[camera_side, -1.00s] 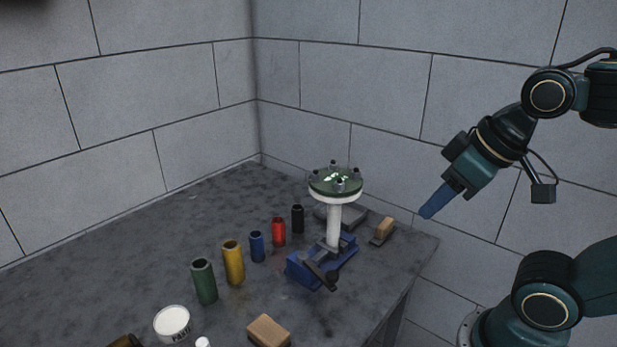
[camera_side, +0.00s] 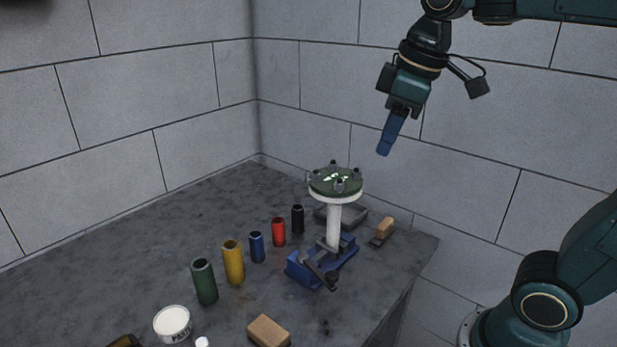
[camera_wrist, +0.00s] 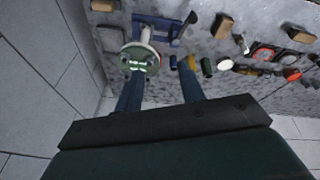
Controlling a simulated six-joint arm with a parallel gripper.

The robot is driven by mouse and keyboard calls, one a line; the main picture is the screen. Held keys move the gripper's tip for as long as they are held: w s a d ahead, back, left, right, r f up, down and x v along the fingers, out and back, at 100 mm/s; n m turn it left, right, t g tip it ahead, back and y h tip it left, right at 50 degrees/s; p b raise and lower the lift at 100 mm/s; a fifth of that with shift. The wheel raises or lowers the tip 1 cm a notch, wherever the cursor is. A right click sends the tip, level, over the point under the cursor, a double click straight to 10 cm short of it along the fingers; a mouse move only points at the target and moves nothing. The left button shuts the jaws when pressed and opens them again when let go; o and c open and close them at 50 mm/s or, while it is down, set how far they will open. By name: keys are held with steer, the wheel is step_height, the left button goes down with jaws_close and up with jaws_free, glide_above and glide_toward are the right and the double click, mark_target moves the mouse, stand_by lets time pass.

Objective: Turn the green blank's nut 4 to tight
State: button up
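The green blank (camera_side: 345,184) is a round disc lying flat on top of a white flanged pipe (camera_side: 334,222). Several small grey nuts (camera_side: 340,184) stand around its rim; I cannot tell which one is nut 4. The pipe stands upright in a blue vise (camera_side: 308,270). My gripper (camera_side: 384,150) is above and right of the blank in the side view, pointing down, apart from it. In the wrist view the two blue fingers (camera_wrist: 160,76) are spread with nothing between them, and the green blank (camera_wrist: 139,56) shows beyond the left finger.
A row of cylinders runs left of the vise: black (camera_side: 298,219), red (camera_side: 278,232), blue (camera_side: 257,246), yellow (camera_side: 233,262) and green (camera_side: 204,281). A white tub (camera_side: 172,322) and a wooden block (camera_side: 268,330) lie at the front. A brush (camera_side: 383,231) lies near the right table edge.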

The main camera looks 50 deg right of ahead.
steer(key=w+r+n+g, duration=0.1)
steer(key=w+r+n, duration=0.15)
steer(key=w, duration=0.45)
steer(key=n+g, duration=0.2)
steer(key=n, duration=0.2)
glide_above(315, 173)
steer(key=shift+f, duration=0.25)
steer(key=shift+f, duration=0.2)
steer(key=shift+f, duration=6.75)
jaws_close()
